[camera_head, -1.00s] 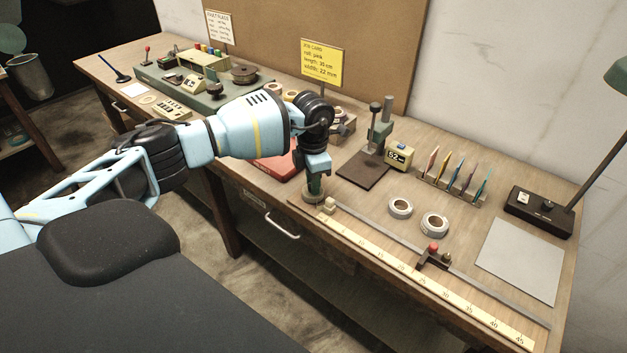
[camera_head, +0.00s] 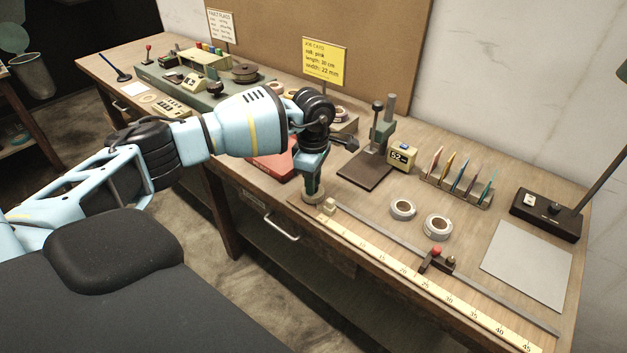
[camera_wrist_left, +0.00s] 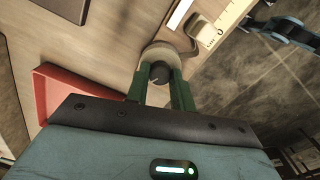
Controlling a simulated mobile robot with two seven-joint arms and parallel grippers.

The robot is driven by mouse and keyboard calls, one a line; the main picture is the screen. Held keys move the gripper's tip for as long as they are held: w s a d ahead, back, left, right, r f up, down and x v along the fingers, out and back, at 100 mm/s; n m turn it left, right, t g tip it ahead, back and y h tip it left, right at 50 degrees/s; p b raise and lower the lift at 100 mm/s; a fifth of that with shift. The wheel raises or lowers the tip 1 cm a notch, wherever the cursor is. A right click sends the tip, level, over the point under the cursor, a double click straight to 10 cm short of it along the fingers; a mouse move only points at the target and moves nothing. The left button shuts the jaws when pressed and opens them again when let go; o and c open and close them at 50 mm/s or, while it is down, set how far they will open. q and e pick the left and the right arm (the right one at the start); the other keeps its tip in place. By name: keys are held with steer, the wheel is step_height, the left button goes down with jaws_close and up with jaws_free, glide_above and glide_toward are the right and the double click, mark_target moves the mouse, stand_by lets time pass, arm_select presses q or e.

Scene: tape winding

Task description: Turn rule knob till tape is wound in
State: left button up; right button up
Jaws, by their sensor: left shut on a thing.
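The rule (camera_head: 425,283) is a long pale strip with numbers along the bench's front edge. At its left end is a round grey-brown base (camera_head: 303,199) with a small dark knob (camera_wrist_left: 159,73), seen in the left wrist view. My left gripper (camera_head: 313,190) points down at this end, its green fingers on either side of the knob and shut on it. A small beige block (camera_head: 329,206) sits at the start of the rule. No paid-out tape can be told apart from the rule strip.
A slider with a red knob (camera_head: 436,251) sits on the metal rail beside the rule. Two tape rolls (camera_head: 403,209) lie behind it. A red tray (camera_head: 268,165) is left of my gripper; a dark press stand (camera_head: 365,170) is behind it.

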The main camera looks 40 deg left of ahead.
steer(key=shift+s, duration=0.1)
stand_by(0.4)
arm_select(q)
steer(key=o, duration=1)
arm_select(e)
steer(key=shift+s+f, duration=0.1)
steer(key=shift+s, duration=0.15)
arm_select(q)
step_height(320, 180, up, 6)
steer(key=shift+r, duration=0.9)
arm_select(e)
steer(key=shift+w, duration=0.35)
steer(key=shift+s, duration=0.25)
